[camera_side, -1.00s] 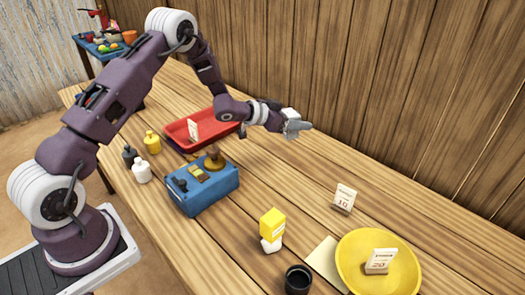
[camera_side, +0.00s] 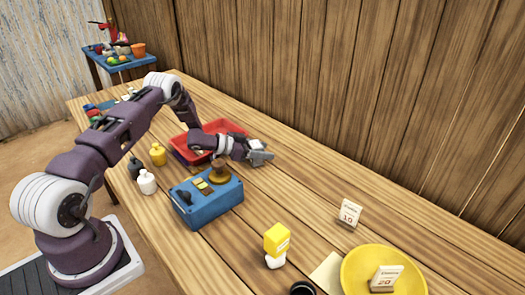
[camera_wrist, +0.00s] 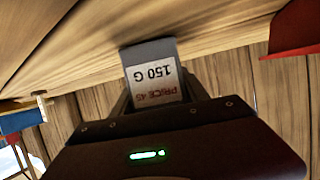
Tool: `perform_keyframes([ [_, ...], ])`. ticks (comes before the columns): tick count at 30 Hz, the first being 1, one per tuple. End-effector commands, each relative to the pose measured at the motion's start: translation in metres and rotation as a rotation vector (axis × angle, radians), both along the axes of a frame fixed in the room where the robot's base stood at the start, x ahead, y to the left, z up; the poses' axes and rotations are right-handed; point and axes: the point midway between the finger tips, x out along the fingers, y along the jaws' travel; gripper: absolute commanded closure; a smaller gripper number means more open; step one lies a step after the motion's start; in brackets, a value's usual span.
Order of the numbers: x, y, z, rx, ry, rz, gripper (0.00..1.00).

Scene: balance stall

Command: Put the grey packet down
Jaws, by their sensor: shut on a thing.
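My gripper (camera_side: 258,153) is low over the wooden table, to the right of the red tray and behind the blue balance box. In the wrist view, my gripper (camera_wrist: 158,100) is shut on the grey packet (camera_wrist: 152,50), which has a pale label reading "150 G" and "PRICE 45". The packet's free end is close to the table top (camera_wrist: 200,25). I cannot tell whether it touches. In the side view the packet is hard to separate from the grey fingers.
The red tray (camera_side: 222,127) is close beside my gripper. The blue box (camera_side: 215,205) with a brown pan stands in front. A yellow-and-white item (camera_side: 277,243), a price card (camera_side: 349,214) and a yellow plate (camera_side: 353,282) are to the right. Bare table lies between.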

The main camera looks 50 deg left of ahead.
Motion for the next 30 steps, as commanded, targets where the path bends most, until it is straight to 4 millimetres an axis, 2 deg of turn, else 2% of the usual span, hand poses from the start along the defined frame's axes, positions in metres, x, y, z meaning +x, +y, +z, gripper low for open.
perform_keyframes([
  [7, 0.0, 0.0, -0.002, 0.0, 0.0, 0.0, 0.94],
  [8, 0.0, 0.0, -0.002, 0.0, 0.0, 0.0, 0.44],
  [11, 0.0, 0.0, -0.002, 0.0, 0.0, 0.0, 0.26],
  [22, -0.002, 0.001, 0.003, 0.0, 0.0, 0.001, 0.26],
  [26, -0.023, 0.011, 0.012, 0.0, 0.001, 0.004, 0.26],
  [30, -0.053, 0.023, 0.025, 0.0, 0.001, 0.004, 0.26],
])
